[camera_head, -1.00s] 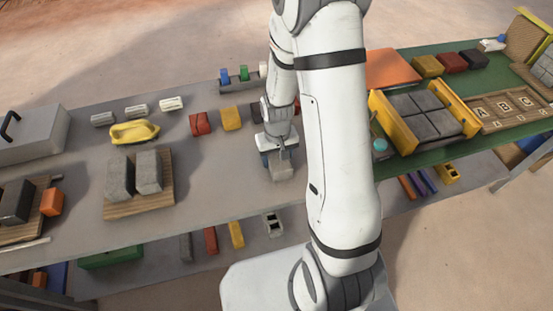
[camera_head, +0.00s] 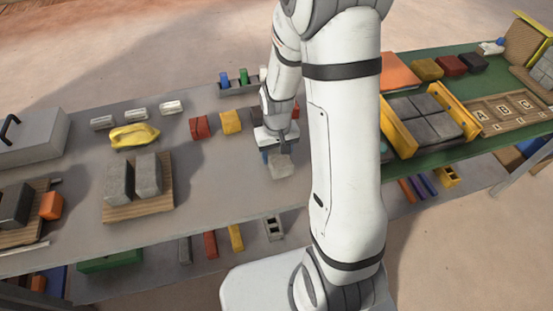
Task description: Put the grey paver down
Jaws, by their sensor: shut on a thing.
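A small grey paver (camera_head: 280,166) is at the middle of the grey table, just left of my upright arm. My gripper (camera_head: 274,151) is above it, pointing down, and is shut on it. The paver's lower part shows below the jaws; its top is hidden by them. I cannot tell whether its underside touches the table or hangs just above it.
Two grey blocks (camera_head: 147,175) stand on a wooden board (camera_head: 140,208) to the left. A red block (camera_head: 200,127) and a yellow block (camera_head: 231,121) lie behind. A yellow-sided press (camera_head: 398,132) with grey pavers stands right on the green table (camera_head: 455,152). Bare tabletop lies left of the paver.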

